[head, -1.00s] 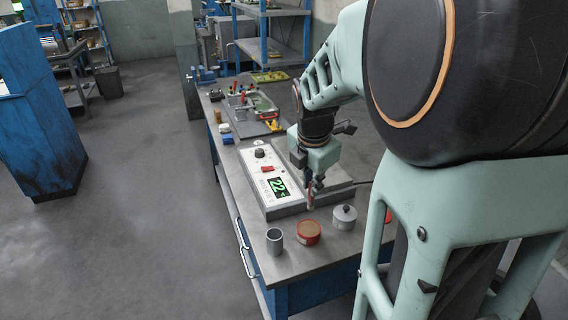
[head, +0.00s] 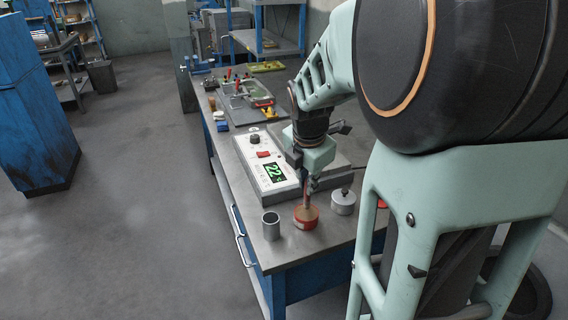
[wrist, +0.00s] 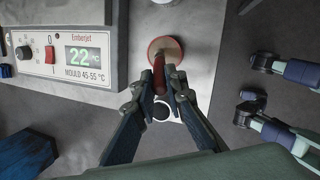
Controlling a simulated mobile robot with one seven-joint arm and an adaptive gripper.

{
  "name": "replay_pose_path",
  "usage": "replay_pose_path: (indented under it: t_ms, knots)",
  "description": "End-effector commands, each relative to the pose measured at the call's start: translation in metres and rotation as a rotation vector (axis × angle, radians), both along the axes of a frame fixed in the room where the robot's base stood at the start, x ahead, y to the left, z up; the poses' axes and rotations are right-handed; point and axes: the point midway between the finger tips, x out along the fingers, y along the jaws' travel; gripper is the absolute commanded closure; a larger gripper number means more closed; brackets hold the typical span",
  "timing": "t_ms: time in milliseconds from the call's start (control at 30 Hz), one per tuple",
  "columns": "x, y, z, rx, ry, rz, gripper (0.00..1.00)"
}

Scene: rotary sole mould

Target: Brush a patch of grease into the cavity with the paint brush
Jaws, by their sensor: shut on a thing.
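My gripper (head: 309,180) is shut on the paint brush (wrist: 159,74), whose reddish handle shows between the fingers in the wrist view. The brush (head: 307,197) points down, and its lower end meets the open top of the red tin (head: 305,220) in the head view. Its tip is hidden, so I cannot tell how deep it reaches. The tin (wrist: 174,47) lies just beyond the fingertips in the wrist view. A mould with red handles (head: 239,88) seems to stand on a plate at the far end of the bench. Its cavity is too small to make out.
A grey cup (head: 271,227) stands left of the tin and a lidded grey pot (head: 343,203) right of it. A control box (head: 262,160) showing 22 lies behind them. The front bench corner is clear.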

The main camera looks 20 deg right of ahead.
Motion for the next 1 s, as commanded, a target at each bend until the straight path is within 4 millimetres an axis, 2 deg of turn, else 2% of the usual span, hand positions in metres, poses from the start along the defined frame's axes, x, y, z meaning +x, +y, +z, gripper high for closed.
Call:
replay_pose_path:
  t_ms: [1000]
  knots:
    - [-0.0001,0.0,-0.0065,0.0,0.0,0.0,1.0]
